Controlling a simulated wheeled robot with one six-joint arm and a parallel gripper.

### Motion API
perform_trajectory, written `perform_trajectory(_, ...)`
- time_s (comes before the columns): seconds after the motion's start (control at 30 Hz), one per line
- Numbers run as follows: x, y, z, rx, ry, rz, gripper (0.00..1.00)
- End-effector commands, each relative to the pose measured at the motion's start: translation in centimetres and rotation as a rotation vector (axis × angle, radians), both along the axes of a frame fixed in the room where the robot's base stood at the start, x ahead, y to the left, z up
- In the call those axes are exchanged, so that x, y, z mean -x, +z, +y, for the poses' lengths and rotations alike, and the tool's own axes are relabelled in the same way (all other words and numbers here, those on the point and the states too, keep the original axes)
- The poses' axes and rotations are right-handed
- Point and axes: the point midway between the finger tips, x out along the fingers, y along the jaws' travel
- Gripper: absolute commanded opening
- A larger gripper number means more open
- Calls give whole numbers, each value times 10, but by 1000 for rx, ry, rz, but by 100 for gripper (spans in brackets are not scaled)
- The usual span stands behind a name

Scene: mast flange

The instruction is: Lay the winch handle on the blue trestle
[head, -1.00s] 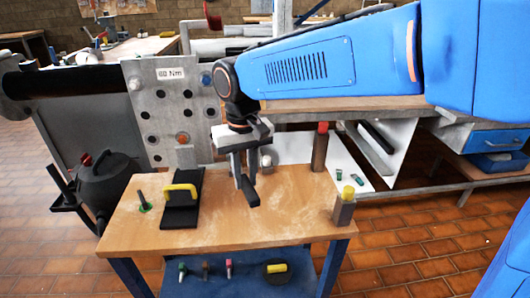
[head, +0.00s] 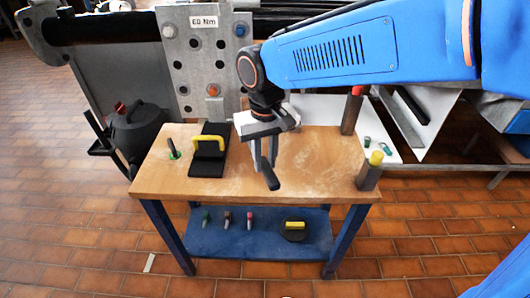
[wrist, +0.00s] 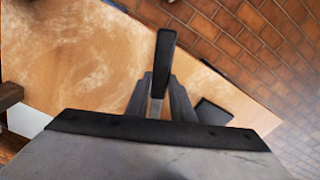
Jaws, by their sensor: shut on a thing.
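My gripper (head: 263,160) is shut on a dark, bar-like piece with a black grip, which I take to be the winch handle (head: 270,178). The handle hangs tilted in front of the fingers, over the wooden top near its front edge. In the wrist view the black grip (wrist: 164,58) sticks out beyond my gripper (wrist: 160,100); its held end is mostly hidden between the fingers. The blue trestle (head: 320,152) appears to be the wood-topped bench with blue legs and a blue lower shelf. I cannot tell whether the handle touches the top.
On the top stand a black block with a yellow handle (head: 208,158), a green-based peg (head: 173,150), a red-capped post (head: 351,110) and a yellow-capped post (head: 370,172). Small items lie on the lower shelf (head: 265,222). A drilled flange plate (head: 208,70) rises behind.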

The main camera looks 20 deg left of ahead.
Motion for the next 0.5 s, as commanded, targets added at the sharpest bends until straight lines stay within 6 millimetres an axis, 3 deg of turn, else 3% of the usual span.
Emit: perform_trajectory(0.5, 0, -36, 0, 0, 0, 0, 0)
